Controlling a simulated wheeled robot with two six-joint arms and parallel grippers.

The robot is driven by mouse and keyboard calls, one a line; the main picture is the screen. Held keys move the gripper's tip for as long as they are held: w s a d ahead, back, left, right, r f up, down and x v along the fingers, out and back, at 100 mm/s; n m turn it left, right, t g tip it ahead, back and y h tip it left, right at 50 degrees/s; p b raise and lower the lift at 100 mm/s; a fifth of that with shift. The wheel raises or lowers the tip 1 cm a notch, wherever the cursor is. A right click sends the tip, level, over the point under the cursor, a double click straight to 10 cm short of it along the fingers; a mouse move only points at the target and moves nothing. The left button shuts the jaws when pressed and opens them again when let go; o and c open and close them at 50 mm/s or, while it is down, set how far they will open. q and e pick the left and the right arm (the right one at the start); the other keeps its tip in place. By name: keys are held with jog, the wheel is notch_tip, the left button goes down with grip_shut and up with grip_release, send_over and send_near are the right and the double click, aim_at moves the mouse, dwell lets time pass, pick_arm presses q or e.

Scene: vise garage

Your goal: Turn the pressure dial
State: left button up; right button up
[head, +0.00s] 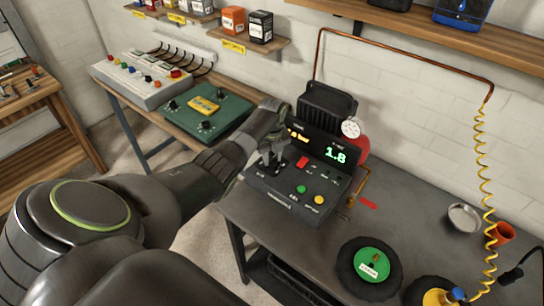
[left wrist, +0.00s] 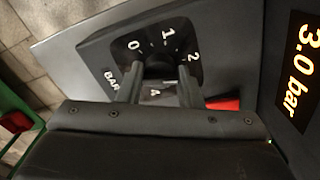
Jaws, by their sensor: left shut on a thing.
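The pressure dial (left wrist: 158,66) is a dark knob on the sloped front panel of the dark control unit (head: 290,205). White marks 0, 1 and 2 and the word BAR surround it in the left wrist view; lower marks are partly hidden. My left gripper (head: 271,166) reaches down to the panel's left part and hides the dial in the head view. In the left wrist view its two fingers (left wrist: 160,80) stand on either side of the knob, shut on it. The green display (head: 335,156) reads 1.8. The orange display (left wrist: 301,70) reads 3.0 bar. My right gripper is out of view.
Red (head: 302,162), green (head: 301,189) and yellow (head: 319,199) buttons sit close to the gripper. A gauge (head: 351,128) and copper pipe stand behind. A green disc (head: 371,264) lies on the grey bench (head: 412,215). A green board (head: 207,112) is at left.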

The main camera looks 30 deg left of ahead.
aim_at(272, 157)
pick_arm(q)
jog(key=shift+w+r+m, duration=0.1)
jog(key=shift+m, duration=1.1)
jog(key=o, duration=1)
jog(key=shift+c, duration=0.2)
notch_tip(272, 157, up, 17)
jog(key=shift+r, duration=0.2)
